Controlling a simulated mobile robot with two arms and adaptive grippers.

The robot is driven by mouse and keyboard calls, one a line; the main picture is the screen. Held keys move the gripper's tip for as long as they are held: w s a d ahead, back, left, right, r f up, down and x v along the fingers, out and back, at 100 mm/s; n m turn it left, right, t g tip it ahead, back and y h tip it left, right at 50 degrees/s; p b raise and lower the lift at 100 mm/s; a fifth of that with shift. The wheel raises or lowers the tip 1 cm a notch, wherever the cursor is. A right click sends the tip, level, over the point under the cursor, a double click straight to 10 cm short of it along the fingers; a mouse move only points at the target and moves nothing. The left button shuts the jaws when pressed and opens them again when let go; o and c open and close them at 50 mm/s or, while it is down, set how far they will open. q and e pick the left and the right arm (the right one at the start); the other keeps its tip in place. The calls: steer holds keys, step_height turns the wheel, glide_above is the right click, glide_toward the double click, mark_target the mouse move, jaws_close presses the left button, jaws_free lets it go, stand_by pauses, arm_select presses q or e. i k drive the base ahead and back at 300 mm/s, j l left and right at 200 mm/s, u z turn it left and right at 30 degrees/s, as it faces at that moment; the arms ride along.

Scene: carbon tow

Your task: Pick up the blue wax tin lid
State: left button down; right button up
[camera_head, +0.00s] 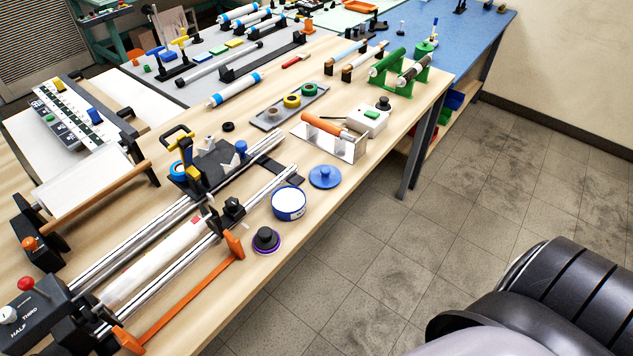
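The blue wax tin lid (325,177) is a round blue disc with a raised knob on top. It lies flat on the wooden bench near its front edge. The wax tin (288,205), a round blue and white tin with a pale top, stands just to its left and nearer, apart from the lid. Neither of my grippers shows in the head view. A dark part of my own body fills the lower right corner, away from the lid.
A black and purple round piece (266,240) sits nearer along the edge. Metal rails (255,195) run left of the tin. A metal stand with an orange-handled roller (330,138) and a white box (366,120) stand behind the lid. Open tiled floor (400,255) lies right of the bench.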

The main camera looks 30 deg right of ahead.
mark_target(324, 177)
steer(key=l+z, duration=0.1)
steer(key=z, duration=0.85)
steer(key=l+z, duration=0.15)
steer(key=z, duration=0.3)
